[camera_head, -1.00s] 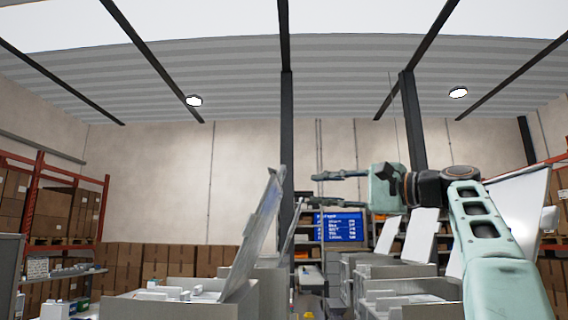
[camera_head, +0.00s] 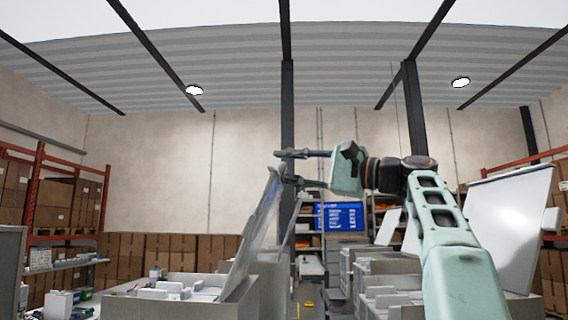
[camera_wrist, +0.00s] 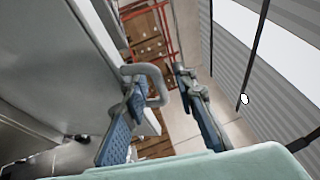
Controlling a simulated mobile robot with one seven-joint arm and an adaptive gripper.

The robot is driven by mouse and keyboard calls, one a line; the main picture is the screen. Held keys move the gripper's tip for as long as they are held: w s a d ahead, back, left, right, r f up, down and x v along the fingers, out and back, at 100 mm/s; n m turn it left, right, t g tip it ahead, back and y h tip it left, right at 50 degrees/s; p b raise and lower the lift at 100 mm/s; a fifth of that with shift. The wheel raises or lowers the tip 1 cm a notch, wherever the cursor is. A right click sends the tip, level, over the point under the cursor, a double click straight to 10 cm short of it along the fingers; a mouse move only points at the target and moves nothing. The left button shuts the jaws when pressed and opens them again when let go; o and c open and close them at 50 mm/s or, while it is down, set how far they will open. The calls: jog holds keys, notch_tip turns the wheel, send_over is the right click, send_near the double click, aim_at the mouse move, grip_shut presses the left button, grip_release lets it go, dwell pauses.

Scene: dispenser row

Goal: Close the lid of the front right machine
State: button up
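In the head view the near right machine (camera_head: 405,300) has its white lid (camera_head: 500,230) standing open, with a handle (camera_head: 551,218) on its right side. My arm crosses in front and hides part of this machine. My gripper (camera_head: 282,168) is at the top edge of the raised lid (camera_head: 250,230) of the near left machine (camera_head: 235,305). The wrist view shows my gripper (camera_wrist: 157,76) open, its fingers on either side of a grey loop handle (camera_wrist: 155,82) on a pale lid panel (camera_wrist: 50,60). Whether a finger touches the handle I cannot tell.
More machines with raised lids stand behind in the right row (camera_head: 388,228). A narrow aisle (camera_head: 310,290) runs between the rows. A blue screen (camera_head: 340,216) and shelves are at the back. Stacked boxes (camera_head: 150,250) line the left wall.

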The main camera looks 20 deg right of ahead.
jog(key=shift+w, duration=0.1)
jog(key=shift+c, duration=0.2)
grip_shut()
jog(key=shift+a+r, duration=0.1)
jog(key=shift+a, duration=0.05)
